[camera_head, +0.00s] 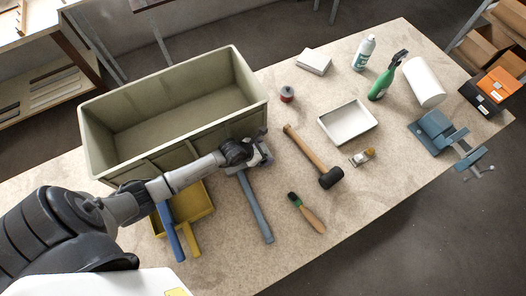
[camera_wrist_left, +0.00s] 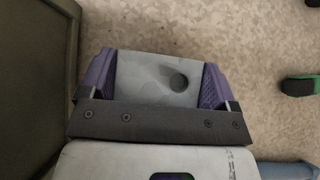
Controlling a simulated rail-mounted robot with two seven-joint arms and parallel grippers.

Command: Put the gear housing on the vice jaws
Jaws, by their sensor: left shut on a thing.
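My left gripper (camera_head: 258,152) is beside the right end of the big olive bin, above the table. In the left wrist view its two purple-padded fingers (camera_wrist_left: 158,88) are shut on a grey block with a round dark hole, which I take as the gear housing (camera_wrist_left: 145,73). In the head view the housing is mostly hidden by the gripper and hard to make out. The blue vice (camera_head: 435,126) stands at the table's right edge, with its jaws and screw handle toward the lower right, well away from my gripper. My right gripper is not in view.
The tall olive bin (camera_head: 95,131) stands left of my gripper. A grey-handled tool (camera_head: 256,207), a mallet (camera_head: 305,148), a brush (camera_head: 310,217) and a white tray (camera_head: 352,136) lie around.

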